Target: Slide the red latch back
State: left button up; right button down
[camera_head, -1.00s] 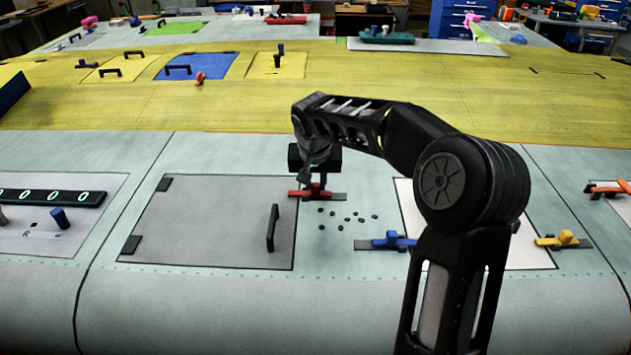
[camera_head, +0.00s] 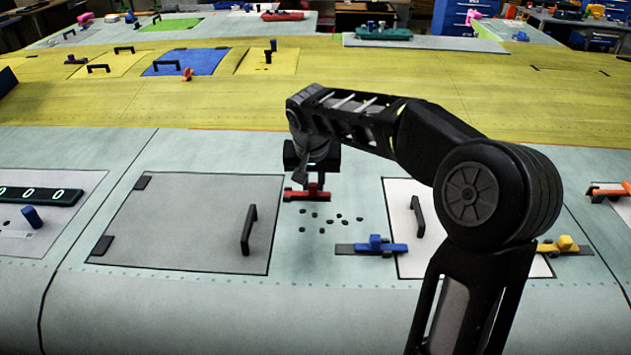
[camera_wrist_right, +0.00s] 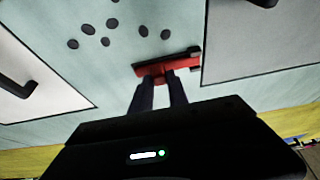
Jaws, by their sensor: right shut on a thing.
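The red latch (camera_head: 296,195) lies on the pale green surface by the far right corner of the large grey panel (camera_head: 190,225). In the wrist view the red latch (camera_wrist_right: 150,69) ends beside the grey panel's edge (camera_wrist_right: 203,60), with little or no overlap. My right gripper (camera_head: 316,184) reaches down onto the latch from above. In the wrist view its two fingers (camera_wrist_right: 158,82) are closed on the latch's raised part, which they mostly hide. My left gripper is out of view.
A blue latch (camera_head: 393,248) sits at the white panel's left edge and a yellow latch (camera_head: 566,244) at its right. Several small dark pieces (camera_head: 325,221) lie near the red latch. Black handles stand on the grey panel (camera_head: 249,230) and white panel (camera_head: 417,215).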

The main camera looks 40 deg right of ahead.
jog(key=shift+s+d, duration=0.1)
jog(key=shift+d, duration=0.05)
jog(key=c, duration=1.5)
grip_release()
jog(key=shift+s+d, duration=0.15)
jog(key=shift+o, duration=1.1)
jog(key=shift+r, duration=0.1)
jog(key=b+v, duration=0.1)
jog(key=v, duration=0.6)
jog(key=shift+a+r, duration=0.25)
